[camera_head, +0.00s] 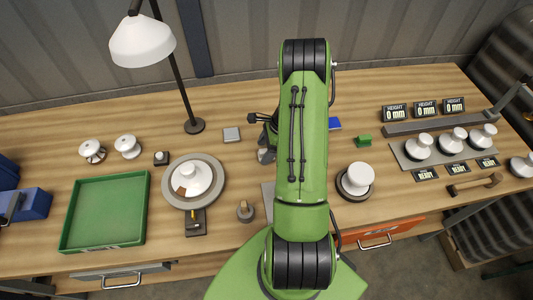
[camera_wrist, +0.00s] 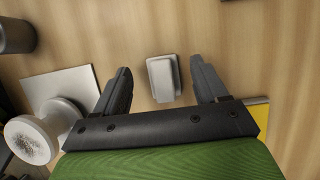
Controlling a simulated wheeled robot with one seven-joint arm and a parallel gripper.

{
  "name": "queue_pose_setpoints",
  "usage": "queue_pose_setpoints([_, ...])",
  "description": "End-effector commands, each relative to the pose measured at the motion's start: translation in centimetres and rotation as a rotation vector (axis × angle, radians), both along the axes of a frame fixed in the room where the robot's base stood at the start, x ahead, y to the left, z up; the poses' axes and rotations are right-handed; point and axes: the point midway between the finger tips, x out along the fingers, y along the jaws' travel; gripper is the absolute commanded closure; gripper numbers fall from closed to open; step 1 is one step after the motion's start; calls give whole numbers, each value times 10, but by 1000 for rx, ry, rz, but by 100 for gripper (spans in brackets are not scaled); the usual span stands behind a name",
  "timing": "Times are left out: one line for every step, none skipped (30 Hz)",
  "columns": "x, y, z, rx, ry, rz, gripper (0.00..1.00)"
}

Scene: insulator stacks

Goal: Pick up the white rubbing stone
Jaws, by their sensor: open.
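The white rubbing stone (camera_wrist: 163,80) is a small pale block with a raised, lighter top. In the wrist view it lies on the wooden bench between the two dark fingers of my gripper (camera_wrist: 159,68). My gripper is open, with a gap on both sides of the stone, and it holds nothing. I cannot tell how far the fingertips are above the bench. In the head view my green arm covers the place under the gripper, and I cannot make out the stone there.
In the wrist view, a white insulator (camera_wrist: 36,138) and a pale plate (camera_wrist: 62,87) lie left, and a yellow item (camera_wrist: 262,113) lies right.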

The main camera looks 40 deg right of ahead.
Motion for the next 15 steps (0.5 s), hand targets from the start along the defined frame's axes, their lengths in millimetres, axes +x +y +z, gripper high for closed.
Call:
queue_pose_setpoints([2, 3, -8, 2, 2, 1, 28])
queue_pose_setpoints([3, 5, -11, 1, 2, 2, 28])
queue_pose_setpoints([4, 5, -15, 0, 0, 1, 28])
queue_pose_setpoints([4, 6, -17, -1, 0, 1, 28])
queue_pose_setpoints([5, 6, -18, -1, 0, 1, 28])
queue_pose_setpoints([5, 6, -18, -2, -1, 1, 28])
queue_pose_setpoints([5, 6, -18, -2, -1, -1, 28])
queue_pose_setpoints([5, 6, -18, -2, -1, -1, 28])
queue_pose_setpoints([5, 6, -18, -2, -1, -1, 28])
queue_pose_setpoints([5, 6, -18, -2, -1, -1, 28])
queue_pose_setpoints([5, 6, -18, -2, -1, -1, 31])
queue_pose_setpoints([5, 6, -18, -2, -1, -1, 37])
queue_pose_setpoints([5, 6, -18, -2, -1, -1, 41])
queue_pose_setpoints([5, 6, -18, -2, -1, -1, 46])
queue_pose_setpoints([5, 6, -18, -2, -1, -1, 52])
